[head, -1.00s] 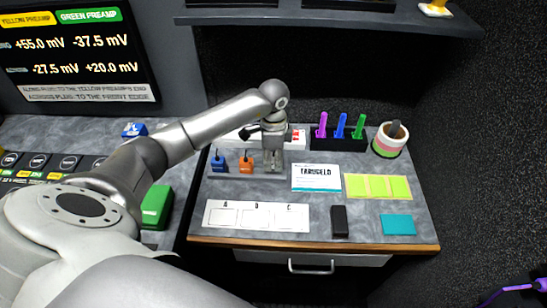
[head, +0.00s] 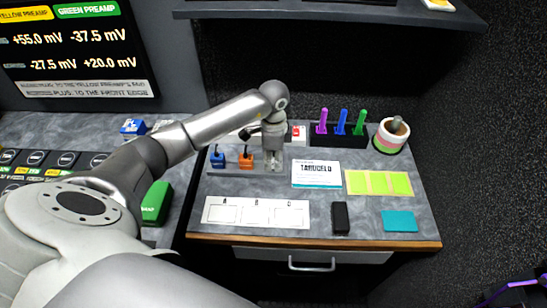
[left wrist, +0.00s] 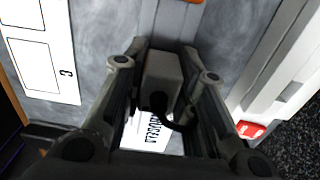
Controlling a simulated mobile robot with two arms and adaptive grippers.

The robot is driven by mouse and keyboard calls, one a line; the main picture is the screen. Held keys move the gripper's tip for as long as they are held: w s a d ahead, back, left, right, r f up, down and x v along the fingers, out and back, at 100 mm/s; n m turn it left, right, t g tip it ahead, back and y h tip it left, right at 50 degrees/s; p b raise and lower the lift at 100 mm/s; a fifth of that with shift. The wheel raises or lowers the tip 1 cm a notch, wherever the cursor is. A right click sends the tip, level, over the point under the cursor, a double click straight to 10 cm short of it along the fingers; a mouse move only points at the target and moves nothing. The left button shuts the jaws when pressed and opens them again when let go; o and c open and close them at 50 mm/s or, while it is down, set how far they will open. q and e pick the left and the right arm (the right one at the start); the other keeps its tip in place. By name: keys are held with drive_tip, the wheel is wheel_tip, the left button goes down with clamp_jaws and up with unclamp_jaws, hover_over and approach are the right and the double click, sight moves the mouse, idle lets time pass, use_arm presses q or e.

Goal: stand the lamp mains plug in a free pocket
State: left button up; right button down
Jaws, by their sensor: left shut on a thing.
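My left gripper (head: 272,163) is shut on a grey block-shaped plug with a dark cord. The plug (left wrist: 163,75) shows between the fingers in the left wrist view. In the head view the gripper hides it. The gripper is at the right part of a low grey rail (head: 232,174), just right of an orange plug (head: 246,161) and a blue plug (head: 217,159) that stand upright there. Whether the held plug touches the rail or sits in a pocket cannot be told. My right gripper is not in view.
A white strip with red switches (head: 297,131) lies behind the gripper. A white card (head: 316,174), a yellow-green pad (head: 378,183), a lettered sheet (head: 256,213), a black block (head: 340,217) and a teal pad (head: 400,221) lie around. A dark holder (head: 340,137) stands at the back.

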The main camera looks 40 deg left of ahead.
sight(273, 156)
use_arm(q)
drive_tip(key=shift+f, duration=0.45)
drive_tip(key=o, duration=1.1)
wheel_tip(273, 156, up, 12)
drive_tip(key=shift+r, duration=0.1)
